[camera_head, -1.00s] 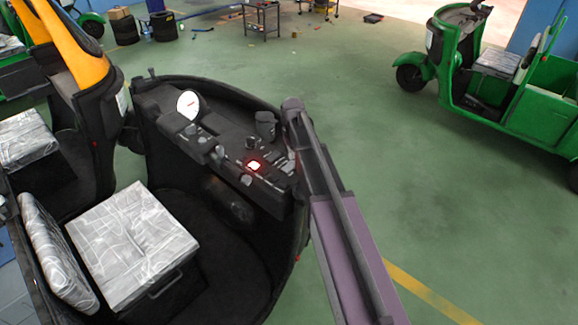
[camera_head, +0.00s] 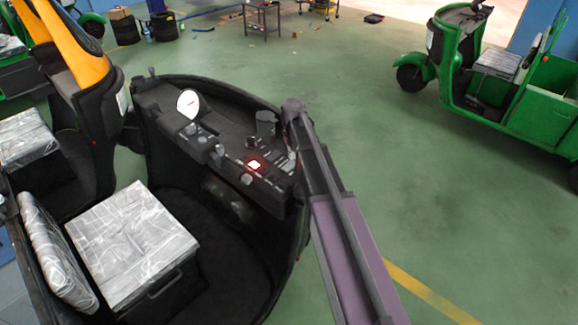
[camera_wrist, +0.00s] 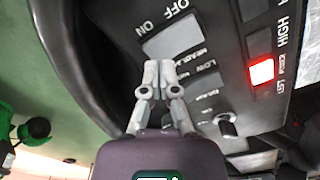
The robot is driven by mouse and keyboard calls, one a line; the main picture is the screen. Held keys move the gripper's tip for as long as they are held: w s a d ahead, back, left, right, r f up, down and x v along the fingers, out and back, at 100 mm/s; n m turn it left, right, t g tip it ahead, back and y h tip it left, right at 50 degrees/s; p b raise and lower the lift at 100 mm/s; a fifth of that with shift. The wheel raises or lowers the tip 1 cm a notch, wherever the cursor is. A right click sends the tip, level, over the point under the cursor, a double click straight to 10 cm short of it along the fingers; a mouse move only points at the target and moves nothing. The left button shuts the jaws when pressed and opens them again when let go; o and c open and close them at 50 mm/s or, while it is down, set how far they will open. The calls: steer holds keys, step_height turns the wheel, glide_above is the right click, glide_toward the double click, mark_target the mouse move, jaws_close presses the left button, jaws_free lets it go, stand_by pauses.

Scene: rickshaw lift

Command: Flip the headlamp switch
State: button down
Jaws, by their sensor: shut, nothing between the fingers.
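In the wrist view, the headlamp switch (camera_wrist: 173,39) is a flat grey rocker in the black dash panel, with OFF and ON printed beside it and a partly covered label below it. My gripper (camera_wrist: 159,68) is shut and empty, its fingertips at the rocker's lower edge. I cannot tell whether they touch it. A second grey rocker (camera_wrist: 202,95), by the words LOW and BEAM, lies just below and right of the fingers. In the head view, the dash (camera_head: 228,150) is in the rickshaw cab and my arm reaches over its right end.
A lit red button (camera_wrist: 262,72) and a small toggle (camera_wrist: 227,125) sit on the panel near my gripper. A seat (camera_head: 130,245) in clear wrap is behind the dash. A green rickshaw (camera_head: 500,85) stands at the right, with open green floor between.

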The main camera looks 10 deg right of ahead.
mark_target(293, 163)
steer(key=shift+f+b, duration=1.15)
steer(key=shift+f, duration=0.1)
stand_by(1.0)
steer(key=shift+r, duration=0.15)
steer(key=shift+r+p, duration=3.45)
steer(key=shift+p, duration=0.1)
steer(key=shift+f, duration=0.1)
